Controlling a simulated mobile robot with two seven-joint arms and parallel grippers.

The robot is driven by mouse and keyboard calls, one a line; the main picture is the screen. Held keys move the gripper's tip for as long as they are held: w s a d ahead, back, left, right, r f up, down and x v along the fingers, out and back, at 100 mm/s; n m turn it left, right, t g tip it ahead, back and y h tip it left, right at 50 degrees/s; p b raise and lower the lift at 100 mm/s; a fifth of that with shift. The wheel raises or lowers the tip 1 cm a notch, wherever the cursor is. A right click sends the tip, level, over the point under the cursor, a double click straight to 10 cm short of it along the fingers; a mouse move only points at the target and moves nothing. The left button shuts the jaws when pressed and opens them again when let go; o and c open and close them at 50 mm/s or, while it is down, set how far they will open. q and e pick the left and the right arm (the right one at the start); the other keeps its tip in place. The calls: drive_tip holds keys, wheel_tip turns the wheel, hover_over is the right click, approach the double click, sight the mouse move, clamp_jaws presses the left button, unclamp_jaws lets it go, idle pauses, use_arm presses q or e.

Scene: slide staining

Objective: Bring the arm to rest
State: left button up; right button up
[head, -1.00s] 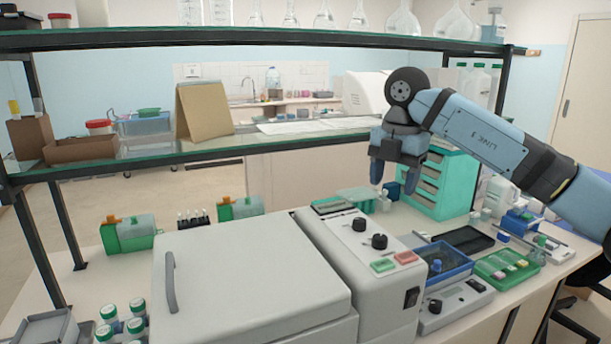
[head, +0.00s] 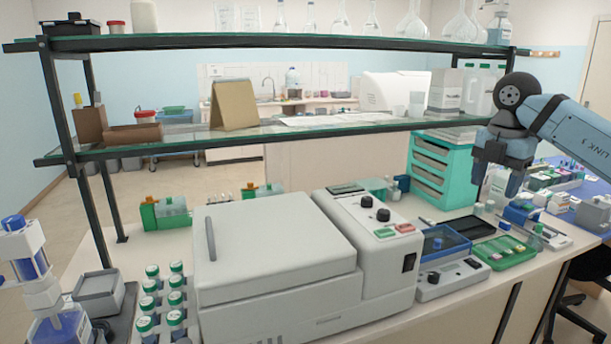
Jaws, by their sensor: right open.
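My right gripper (head: 497,186) shows in the head view at the right. It points down, with its fingers apart and nothing between them. It hangs in the air in front of the teal drawer unit (head: 441,172), above the right part of the bench. My right arm (head: 580,135) comes in from the right edge. My left gripper is not in view.
A glass shelf rack (head: 300,136) spans the bench behind a large grey machine (head: 275,250). A blue tray (head: 446,247), a green tray (head: 503,252) and small bottles (head: 540,230) stand below the gripper. White-and-green capped vials (head: 150,287) stand front left.

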drive_tip(key=s+d+m, duration=0.2)
drive_tip(key=s+d, duration=0.1)
drive_tip(key=d, duration=0.7)
drive_tip(key=s+a+f+n+t+y, duration=0.1)
drive_tip(key=s+a+f+t+y, duration=0.1)
drive_tip(key=a+f+y, duration=0.55)
drive_tip(key=s+a+f+t+y, duration=0.1)
drive_tip(key=s+a+f+y, duration=0.25)
drive_tip(key=f, duration=0.65)
drive_tip(key=s+a+f+n+t+y, duration=0.15)
drive_tip(key=a+f+y, duration=0.25)
drive_tip(key=a+f, duration=0.4)
drive_tip(key=s+d+f+m+t+h, duration=0.2)
drive_tip(key=s+d+f+m+h, duration=0.5)
drive_tip(key=s+f, duration=0.55)
drive_tip(key=s+d+f+m+t+h, duration=0.2)
drive_tip(key=s+d+f+m+h, duration=0.45)
drive_tip(key=s+f, duration=0.6)
drive_tip(key=a+f+m+t+y, duration=0.2)
drive_tip(key=a+m, duration=0.7)
drive_tip(key=a, duration=1.3)
use_arm(q)
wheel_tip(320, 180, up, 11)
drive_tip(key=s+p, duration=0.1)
drive_tip(key=p, duration=1.1)
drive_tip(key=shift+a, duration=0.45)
use_arm(e)
wheel_tip(320, 180, up, 12)
drive_tip(key=shift+d, duration=0.35)
